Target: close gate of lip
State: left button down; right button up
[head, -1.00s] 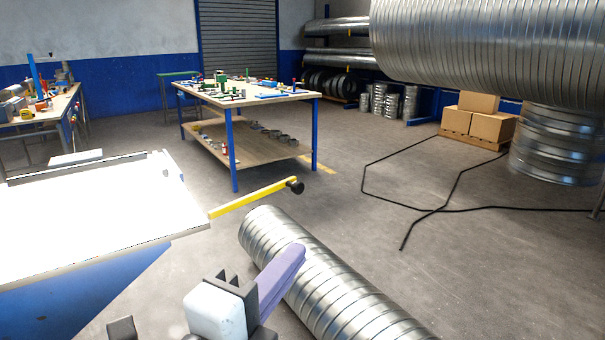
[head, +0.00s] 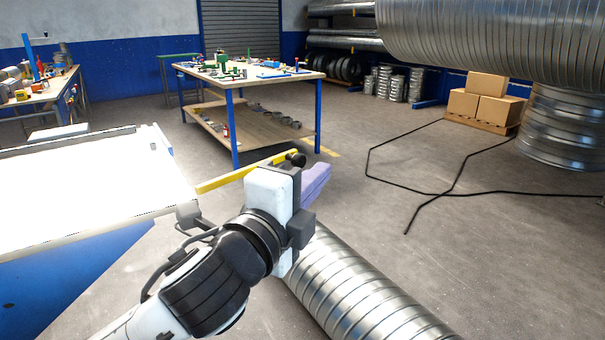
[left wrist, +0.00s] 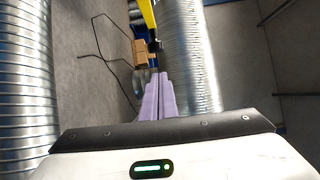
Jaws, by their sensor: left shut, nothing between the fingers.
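A yellow bar (head: 228,180) with a black knob (head: 296,159) at its far end sticks out from the right edge of the white-topped table (head: 95,190). It appears to be the gate. My left gripper (head: 318,178) has purple fingers, shut and empty, just right of and below the knob in the head view. The gripper body hides part of the bar's lower side. In the left wrist view the bar (left wrist: 147,12) and knob (left wrist: 155,46) lie just beyond the shut fingertips (left wrist: 159,76); I cannot tell whether they touch. My right gripper is out of view.
A large ribbed metal duct (head: 355,290) lies on the floor below my left arm. A blue-legged workbench (head: 250,80) with tools stands behind the bar. Black tubing (head: 440,195) and cardboard boxes (head: 490,105) are at right. The floor between is open.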

pick_arm(q)
jog(key=shift+w+a, duration=0.8)
jog(key=shift+a, duration=0.35)
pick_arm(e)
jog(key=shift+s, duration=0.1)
